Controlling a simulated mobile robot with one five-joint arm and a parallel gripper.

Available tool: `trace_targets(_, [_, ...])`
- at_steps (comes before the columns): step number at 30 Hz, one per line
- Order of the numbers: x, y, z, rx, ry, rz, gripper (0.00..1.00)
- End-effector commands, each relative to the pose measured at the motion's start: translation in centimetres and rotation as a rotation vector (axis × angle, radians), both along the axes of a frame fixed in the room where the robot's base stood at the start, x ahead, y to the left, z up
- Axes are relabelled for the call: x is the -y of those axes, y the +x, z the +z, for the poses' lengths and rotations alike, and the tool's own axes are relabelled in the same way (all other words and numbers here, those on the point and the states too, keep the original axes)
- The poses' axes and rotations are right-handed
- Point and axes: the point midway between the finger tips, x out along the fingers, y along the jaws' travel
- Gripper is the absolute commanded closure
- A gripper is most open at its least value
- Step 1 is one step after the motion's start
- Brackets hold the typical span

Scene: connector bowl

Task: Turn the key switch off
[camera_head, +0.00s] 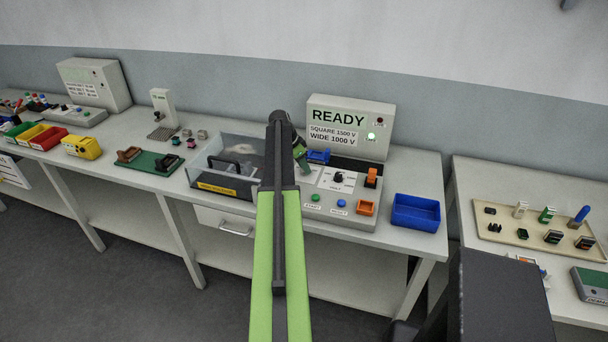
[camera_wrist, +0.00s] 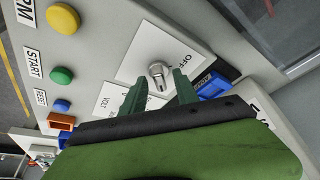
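The key switch (camera_wrist: 157,72) is a small silver round part on a white plate marked OFF. It shows in the wrist view just beyond and between my fingertips. My gripper (camera_wrist: 159,79) has two dark green fingers, spread apart with a gap on both sides of the switch. I cannot tell how high the fingertips are above the panel. In the head view my gripper (camera_head: 303,160) is over the upper left part of the grey control panel (camera_head: 330,217); my arm hides the switch there.
A black selector knob (camera_head: 338,178) sits right of my gripper. A blue part (camera_head: 318,156) lies close behind it. An orange-topped part (camera_head: 372,177) and an empty blue bin (camera_head: 415,212) are farther right. A clear-walled box (camera_head: 222,160) stands left. The display (camera_head: 350,127) reads READY with a green lamp lit.

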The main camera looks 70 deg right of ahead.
Motion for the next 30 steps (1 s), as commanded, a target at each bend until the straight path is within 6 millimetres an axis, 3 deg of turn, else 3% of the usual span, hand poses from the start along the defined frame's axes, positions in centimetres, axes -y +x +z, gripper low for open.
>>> trace_targets(8, [0.1,-0.1,-0.1,0.000,0.000,0.000,0.65])
trace_targets(16, [0.1,-0.1,-0.1,0.000,0.000,0.000,1.00])
trace_targets(22, [0.1,-0.1,-0.1,0.000,0.000,0.000,1.00])
trace_targets(23, [1.1,0.1,-0.1,0.000,-0.001,0.000,1.00])
trace_targets(30, [0.2,-0.1,-0.1,0.003,-0.005,0.031,1.00])
